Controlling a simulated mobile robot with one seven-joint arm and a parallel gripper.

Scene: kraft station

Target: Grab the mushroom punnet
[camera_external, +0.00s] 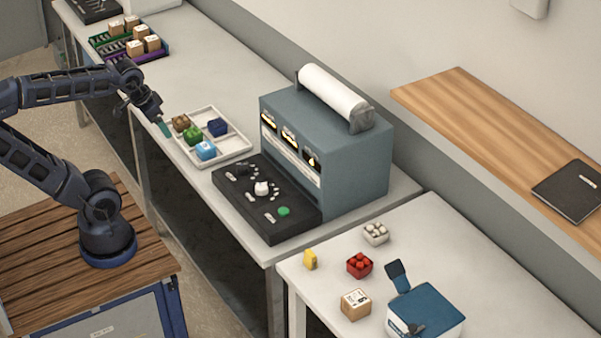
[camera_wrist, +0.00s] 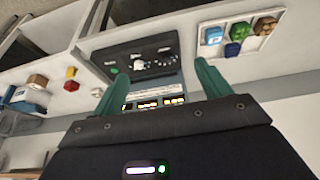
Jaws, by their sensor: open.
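A small white punnet with pale round contents (camera_external: 375,233), which looks like the mushroom punnet, stands on the near right table. A brown punnet (camera_external: 181,123) sits in the divided white tray (camera_external: 241,146); its contents are too small to name for sure. It also shows in the wrist view (camera_wrist: 266,25). My gripper (camera_external: 163,129) is in the air at the tray's left edge, close to the brown punnet and far from the white one. In the wrist view my gripper (camera_wrist: 156,76) has its teal fingers wide apart with nothing between them.
Green (camera_external: 193,136), light blue (camera_external: 206,150) and dark blue (camera_external: 217,127) items share the tray. A large grey machine (camera_external: 355,165) with a black control panel (camera_external: 245,207) stands right of it.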

